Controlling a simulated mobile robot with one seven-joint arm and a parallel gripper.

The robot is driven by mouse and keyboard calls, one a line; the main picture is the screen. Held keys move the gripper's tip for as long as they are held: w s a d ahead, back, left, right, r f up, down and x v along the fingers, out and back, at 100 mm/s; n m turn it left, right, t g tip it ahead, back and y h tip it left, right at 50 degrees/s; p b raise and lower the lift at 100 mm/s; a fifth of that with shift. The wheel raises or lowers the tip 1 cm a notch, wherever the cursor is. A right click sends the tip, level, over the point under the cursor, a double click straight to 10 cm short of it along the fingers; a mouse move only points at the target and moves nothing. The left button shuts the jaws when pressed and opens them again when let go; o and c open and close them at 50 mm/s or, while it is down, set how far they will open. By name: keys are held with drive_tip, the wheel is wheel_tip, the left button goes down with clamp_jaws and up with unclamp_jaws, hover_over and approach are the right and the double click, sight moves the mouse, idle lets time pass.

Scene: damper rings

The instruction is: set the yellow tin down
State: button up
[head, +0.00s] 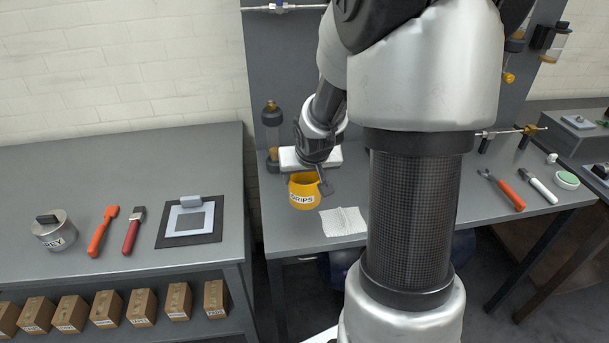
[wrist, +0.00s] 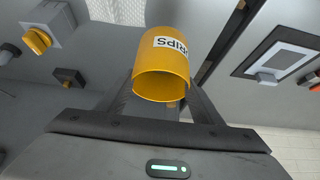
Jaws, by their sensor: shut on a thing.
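The yellow tin (head: 302,191) is an open-topped can with a white label whose visible end reads "RIPS". In the head view it is at the left end of the middle bench (head: 300,232), beside a white cloth (head: 343,222). My gripper (head: 321,186) is shut on the tin. In the wrist view the tin (wrist: 162,82) sits between both fingers, its label upside down in the picture. I cannot tell whether its base touches the bench or hangs just above it. The inside of the tin is mostly hidden.
The left bench (head: 110,175) holds a grey tin (head: 55,232), two handled tools and a black mat (head: 172,236). A gap separates the benches. My arm hides the bench's middle.

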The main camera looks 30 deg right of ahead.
sight(305, 196)
wheel_tip(305, 196, down, 5)
drive_tip(key=b, duration=0.4)
drive_tip(key=shift+b, duration=0.35)
idle(0.3)
drive_tip(key=shift+f+b, duration=0.65)
drive_tip(key=shift+f, duration=0.05)
drive_tip(key=shift+f, duration=0.3)
drive_tip(key=o, duration=1.4)
drive_tip(key=shift+c, duration=0.2)
